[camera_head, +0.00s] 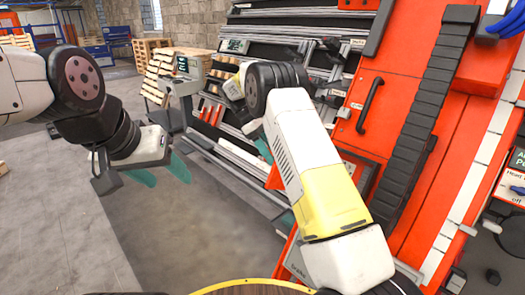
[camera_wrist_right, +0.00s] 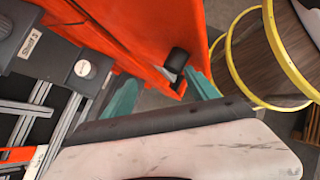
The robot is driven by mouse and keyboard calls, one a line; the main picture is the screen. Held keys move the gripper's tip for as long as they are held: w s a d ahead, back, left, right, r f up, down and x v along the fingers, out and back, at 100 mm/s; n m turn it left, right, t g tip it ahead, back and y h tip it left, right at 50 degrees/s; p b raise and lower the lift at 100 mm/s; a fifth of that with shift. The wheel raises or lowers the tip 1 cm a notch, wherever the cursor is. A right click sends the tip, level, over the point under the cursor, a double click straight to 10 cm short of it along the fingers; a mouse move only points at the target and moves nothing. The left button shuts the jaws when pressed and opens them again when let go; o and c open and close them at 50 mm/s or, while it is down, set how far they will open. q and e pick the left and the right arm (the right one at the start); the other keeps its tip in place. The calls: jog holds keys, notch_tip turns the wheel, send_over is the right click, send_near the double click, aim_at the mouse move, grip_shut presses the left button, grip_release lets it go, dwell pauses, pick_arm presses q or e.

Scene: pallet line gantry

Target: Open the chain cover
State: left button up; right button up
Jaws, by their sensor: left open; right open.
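An orange-red panel (camera_wrist_right: 130,35), which may be the chain cover, fills the top middle of the right wrist view. A black cylindrical knob or handle (camera_wrist_right: 178,60) stands at its lower right edge. My right gripper (camera_wrist_right: 165,92) is open, its teal fingers apart on either side of the panel's lower end near the knob; I cannot tell if they touch. In the head view my right forearm hides most of that gripper and panel. A red door (camera_head: 372,90) with a black bar handle (camera_head: 369,105) is right of my forearm. My left gripper (camera_head: 162,174) is open and empty over the floor.
A black segmented strip (camera_head: 425,115) runs down the red machine front. A rack of grey rails (camera_head: 290,55) stands behind my right arm. A round wooden-looking drum with yellow hoops (camera_wrist_right: 265,55) is at the right in the wrist view.

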jog(key=shift+w+d+r, duration=0.2)
jog(key=shift+d+r, duration=0.2)
jog(key=shift+d, duration=0.25)
jog(key=a+v, duration=0.1)
jog(key=v, duration=0.6)
jog(key=shift+a, duration=0.3)
jog(key=shift+s, duration=0.15)
